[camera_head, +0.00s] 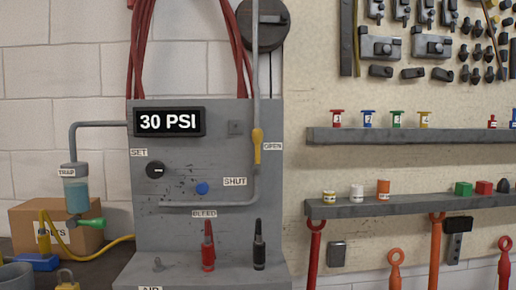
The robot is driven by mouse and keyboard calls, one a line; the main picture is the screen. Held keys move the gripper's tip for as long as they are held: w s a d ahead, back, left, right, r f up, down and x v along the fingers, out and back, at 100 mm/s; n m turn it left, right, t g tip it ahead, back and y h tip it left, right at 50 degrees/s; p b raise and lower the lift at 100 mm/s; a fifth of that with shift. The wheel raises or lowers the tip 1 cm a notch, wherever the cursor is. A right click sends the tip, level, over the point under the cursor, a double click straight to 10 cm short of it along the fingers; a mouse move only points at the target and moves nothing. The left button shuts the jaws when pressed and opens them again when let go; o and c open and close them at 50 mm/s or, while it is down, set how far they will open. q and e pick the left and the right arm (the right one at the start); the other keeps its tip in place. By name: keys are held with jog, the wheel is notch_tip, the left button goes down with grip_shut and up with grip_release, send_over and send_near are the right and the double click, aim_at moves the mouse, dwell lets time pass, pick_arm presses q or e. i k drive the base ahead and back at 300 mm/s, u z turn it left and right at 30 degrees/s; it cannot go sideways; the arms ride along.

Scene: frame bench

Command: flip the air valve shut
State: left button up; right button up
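The air valve has a yellow lever (257,150) on the vertical grey pipe at the right side of the grey panel (220,125). The lever stands upright, in line with the pipe, beside the OPEN label (273,146). The SHUT label (235,182) is below and to the left of it. The display (168,122) reads 30 PSI. Neither of my grippers is in view.
A black SET knob (155,170) and a blue button (202,188) are on the panel. Red (208,250) and black (259,248) fittings stand below. A trap (76,190) with a green handle is at left. Loaded shelves (410,136) are at right. The space before the lever looks clear.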

aim_at(257, 134)
jog(key=z, duration=0.55)
jog(key=i, duration=1.15)
jog(key=u, duration=0.5)
